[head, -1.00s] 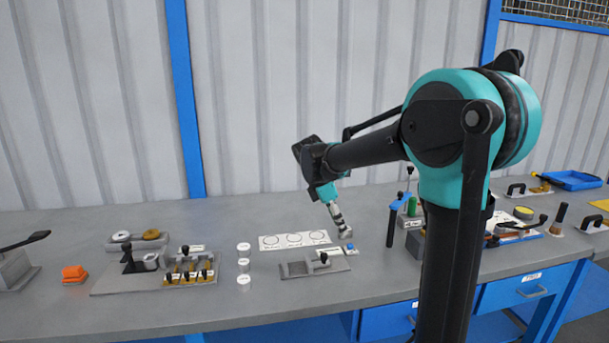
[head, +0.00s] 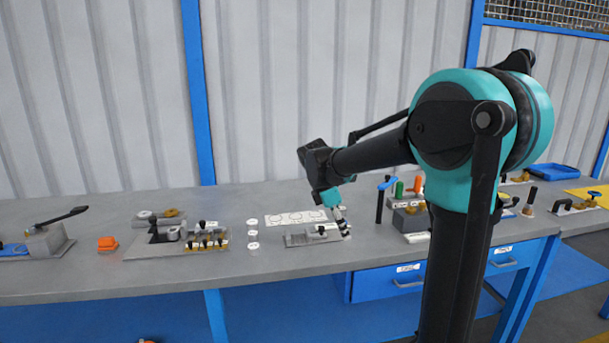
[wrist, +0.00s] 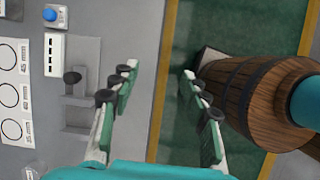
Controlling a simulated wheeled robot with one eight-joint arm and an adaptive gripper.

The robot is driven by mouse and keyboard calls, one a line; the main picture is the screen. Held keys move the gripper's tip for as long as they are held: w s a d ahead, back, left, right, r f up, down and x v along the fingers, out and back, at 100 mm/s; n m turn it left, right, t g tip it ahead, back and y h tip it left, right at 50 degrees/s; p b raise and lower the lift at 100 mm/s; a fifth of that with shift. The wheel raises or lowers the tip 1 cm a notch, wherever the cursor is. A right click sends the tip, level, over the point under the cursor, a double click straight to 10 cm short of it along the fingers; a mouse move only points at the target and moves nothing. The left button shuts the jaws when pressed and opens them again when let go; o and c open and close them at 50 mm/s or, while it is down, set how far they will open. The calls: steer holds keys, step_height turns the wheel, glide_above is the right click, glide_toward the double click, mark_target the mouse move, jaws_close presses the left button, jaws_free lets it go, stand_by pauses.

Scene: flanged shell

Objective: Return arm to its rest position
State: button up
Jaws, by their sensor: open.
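My gripper (head: 342,222) is at the end of my dark and teal arm, low near the front part of the grey workbench (head: 100,285). In the wrist view my gripper (wrist: 158,68) has its two fingers spread wide with nothing between them. The gap looks down past the bench's front edge onto a green floor. In the head view the fingertips are small and partly merge with the bench behind them.
A grey fixture with a black knob (wrist: 75,98) and a white card with circles (wrist: 14,95) lie left of the fingers. A wooden barrel (wrist: 245,95) stands close to the right finger. A blue drawer (head: 385,283) is under the bench.

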steer(key=s+d+f+m+t+y, duration=0.1)
steer(key=s+d+f+m+y, duration=0.1)
steer(key=s+d+f+m, duration=0.2)
steer(key=s+d+f+m+t+y, duration=0.2)
steer(key=s+d+f+m, duration=0.1)
steer(key=s+f+m, duration=0.8)
steer(key=s+m, duration=0.3)
steer(key=s, duration=0.2)
steer(key=shift+s+d+f+m, duration=0.3)
steer(key=shift+s+d, duration=0.05)
